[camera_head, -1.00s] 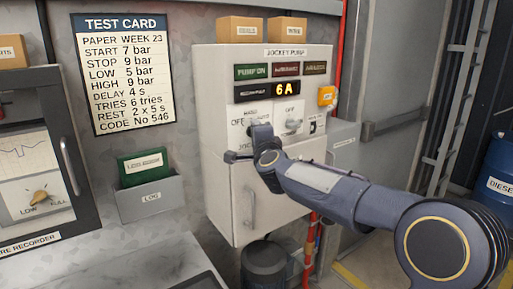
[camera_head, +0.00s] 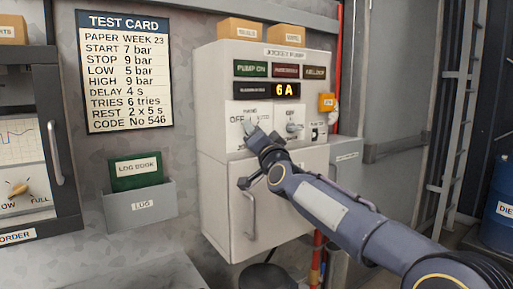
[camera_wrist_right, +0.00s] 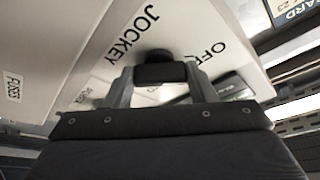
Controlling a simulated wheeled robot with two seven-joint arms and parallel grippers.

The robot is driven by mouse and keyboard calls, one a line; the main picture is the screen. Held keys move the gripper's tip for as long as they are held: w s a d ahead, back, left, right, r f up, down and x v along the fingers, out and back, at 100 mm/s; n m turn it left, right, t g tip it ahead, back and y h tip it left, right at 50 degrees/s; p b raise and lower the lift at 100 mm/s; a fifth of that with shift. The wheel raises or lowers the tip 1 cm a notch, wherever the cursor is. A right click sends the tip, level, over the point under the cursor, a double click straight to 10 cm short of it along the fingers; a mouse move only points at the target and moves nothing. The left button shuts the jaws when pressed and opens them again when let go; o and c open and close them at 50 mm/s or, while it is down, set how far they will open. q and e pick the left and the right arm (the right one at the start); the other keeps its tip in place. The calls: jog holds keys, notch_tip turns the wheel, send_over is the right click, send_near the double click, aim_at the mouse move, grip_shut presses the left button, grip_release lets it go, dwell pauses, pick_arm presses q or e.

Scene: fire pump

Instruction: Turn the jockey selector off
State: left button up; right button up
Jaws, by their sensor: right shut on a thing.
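The jockey selector (camera_head: 250,125) is the left knob on the white jockey pump panel (camera_head: 225,175), under a plate lettered HAND and OFF. In the right wrist view its dark knob (camera_wrist_right: 155,56) sits between my fingers, near the words JOCKEY and OFF. My right gripper (camera_head: 258,137) reaches up to it from below right and is shut on it; in the right wrist view both fingers (camera_wrist_right: 160,78) flank the knob. The exact pointer direction is hard to read. The PUMP ON lamp (camera_head: 252,69) is green and the display (camera_head: 284,90) reads 6 A. My left gripper is not in view.
A second knob (camera_head: 294,127) sits just right of the selector. A door handle (camera_head: 250,215) projects below. A log book holder (camera_head: 140,205) and test card (camera_head: 125,72) are on the left wall.

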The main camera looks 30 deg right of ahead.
jog(key=shift+f+n+b, duration=0.1)
jog(key=shift+n+b, duration=0.2)
jog(key=o, duration=1)
jog(key=b+v, duration=0.1)
jog(key=v, duration=0.6)
jog(key=shift+s+f, duration=0.1)
jog(key=shift+s, duration=0.3)
jog(key=shift+f, duration=0.1)
